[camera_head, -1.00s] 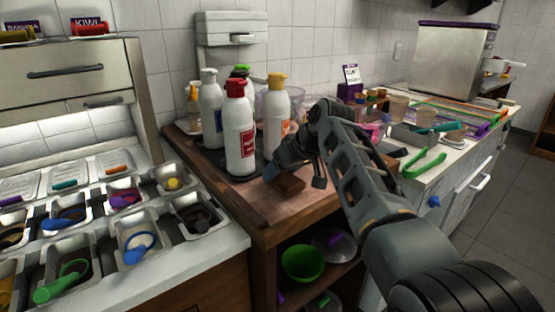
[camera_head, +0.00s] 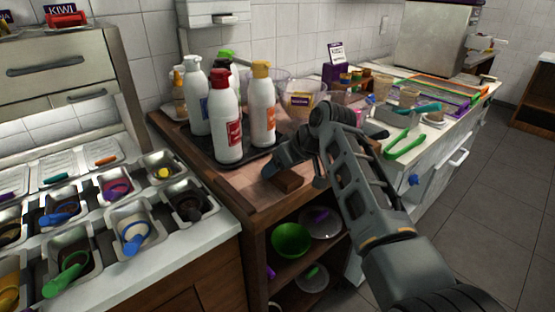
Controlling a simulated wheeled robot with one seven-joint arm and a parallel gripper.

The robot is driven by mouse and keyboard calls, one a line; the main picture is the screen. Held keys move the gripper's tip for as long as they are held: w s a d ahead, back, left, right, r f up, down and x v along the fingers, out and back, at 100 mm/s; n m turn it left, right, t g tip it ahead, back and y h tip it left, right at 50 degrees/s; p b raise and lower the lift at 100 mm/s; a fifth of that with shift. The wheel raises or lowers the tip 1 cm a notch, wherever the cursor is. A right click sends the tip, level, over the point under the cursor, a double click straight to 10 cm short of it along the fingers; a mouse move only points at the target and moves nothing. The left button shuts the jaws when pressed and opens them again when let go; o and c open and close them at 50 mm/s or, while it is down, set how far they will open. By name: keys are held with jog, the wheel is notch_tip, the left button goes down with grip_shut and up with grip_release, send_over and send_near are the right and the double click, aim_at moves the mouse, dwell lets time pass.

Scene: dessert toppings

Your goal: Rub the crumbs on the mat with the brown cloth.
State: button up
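A small brown block-like piece (camera_head: 288,181), which I take to be the brown cloth, is at the fingers of my gripper (camera_head: 294,176), low over the wooden counter top. It seems held between the fingers, partly hidden by them; I cannot tell whether it touches the surface. A paler reddish-brown patch (camera_head: 243,186) of the counter top, left of my gripper, may be the mat. I cannot make out any crumbs. My arm hides the right part of the counter.
Several sauce bottles, one with a red cap (camera_head: 227,122), stand on a black tray (camera_head: 203,143) just behind my gripper. Topping bins (camera_head: 132,225) lie left. Green tongs (camera_head: 404,145) lie right. A green bowl (camera_head: 291,241) is on the shelf below.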

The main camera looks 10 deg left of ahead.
aim_at(278, 176)
jog(key=shift+s+d+p, duration=0.8)
jog(key=shift+d+p, duration=0.25)
jog(key=shift+p, duration=0.35)
jog(key=shift+s+d+f+p, duration=0.15)
jog(key=shift+s+d+p, duration=0.15)
jog(key=shift+s+d, duration=0.05)
jog(key=shift+s+a+p, duration=0.7)
jog(key=shift+s+p, duration=0.15)
jog(key=shift+s, duration=0.05)
jog(key=shift+w+a+f+b, duration=0.1)
jog(key=shift+w+a+b, duration=0.4)
jog(key=shift+b, duration=0.3)
jog(key=shift+w+a+r+b, duration=0.3)
jog(key=shift+w+a+b, duration=0.4)
jog(key=shift+a+b, duration=0.25)
jog(key=a+b, duration=0.1)
jog(key=w+a+b, duration=0.1)
jog(key=b, duration=0.1)
jog(key=shift+w+f, duration=0.25)
jog(key=shift+w, duration=0.05)
jog(key=w+a+b, duration=0.1)
jog(key=b, duration=0.2)
jog(key=w+a+b, duration=0.1)
jog(key=a+b, duration=0.1)
jog(key=b, duration=0.1)
jog(key=shift+w+a+r, duration=0.1)
jog(key=shift+w+a, duration=0.05)
jog(key=shift+w, duration=0.1)
jog(key=shift+w+a+r, duration=0.1)
jog(key=shift+r, duration=0.2)
